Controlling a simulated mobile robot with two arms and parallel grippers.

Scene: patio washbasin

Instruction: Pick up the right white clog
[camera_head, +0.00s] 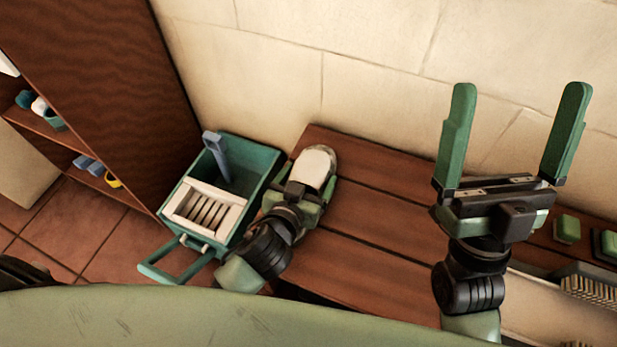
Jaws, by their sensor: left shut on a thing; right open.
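A white clog (316,166) is at the left end of the slatted wooden bench (375,215). My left gripper (302,186) is shut on the clog, and the gripper and wrist hide its near part. I cannot tell whether the clog rests on the bench or is just above it. My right gripper (519,100) is open and empty, its two green fingers pointing up in front of the pale wall. I see no second clog.
A teal bucket (262,160) with a white slatted insert and blue upright stands left of the bench. A brown cabinet (110,65) is beyond it. Green blocks (567,229) and a brush (590,286) lie at right. The bench middle is clear.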

